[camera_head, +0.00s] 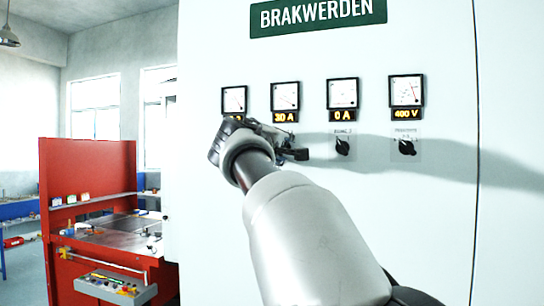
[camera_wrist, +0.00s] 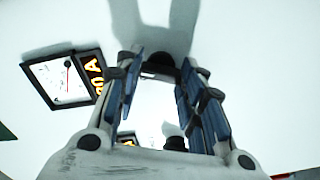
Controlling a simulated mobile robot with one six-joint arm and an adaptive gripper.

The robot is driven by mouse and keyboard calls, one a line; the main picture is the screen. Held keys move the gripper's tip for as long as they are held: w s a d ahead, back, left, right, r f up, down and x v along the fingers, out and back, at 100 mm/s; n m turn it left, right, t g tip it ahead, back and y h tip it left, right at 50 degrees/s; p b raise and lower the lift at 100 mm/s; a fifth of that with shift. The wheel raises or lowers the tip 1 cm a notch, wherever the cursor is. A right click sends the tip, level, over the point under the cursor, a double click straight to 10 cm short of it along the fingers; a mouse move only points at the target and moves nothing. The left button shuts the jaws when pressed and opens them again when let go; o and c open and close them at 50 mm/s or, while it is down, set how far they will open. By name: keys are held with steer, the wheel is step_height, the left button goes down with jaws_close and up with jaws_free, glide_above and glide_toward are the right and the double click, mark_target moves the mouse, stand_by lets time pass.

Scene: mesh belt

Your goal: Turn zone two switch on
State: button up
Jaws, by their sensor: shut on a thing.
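A pale control panel (camera_head: 440,220) fills much of the head view. A row of gauges runs across it, with black rotary knobs below. My gripper (camera_head: 288,152) reaches the panel below the gauge reading 30 A (camera_head: 285,100). Its fingers hide most of the switch there, which by its place in the row is the zone two switch. In the wrist view, my gripper (camera_wrist: 160,68) has its two fingers on either side of a dark knob (camera_wrist: 160,72) and is shut on it. The 30 A gauge (camera_wrist: 62,80) shows beside the fingers. The knob's pointing direction is hidden.
Right of my gripper are a knob (camera_head: 343,147) under a gauge reading 0 A (camera_head: 342,94) and a knob (camera_head: 407,147) under a 400 V gauge (camera_head: 406,91). A red bench (camera_head: 88,165) stands at the left.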

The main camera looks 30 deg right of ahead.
steer(key=shift+m+b, duration=0.3)
steer(key=shift+m, duration=0.2)
steer(key=o, duration=1.1)
steer(key=v, duration=1.2)
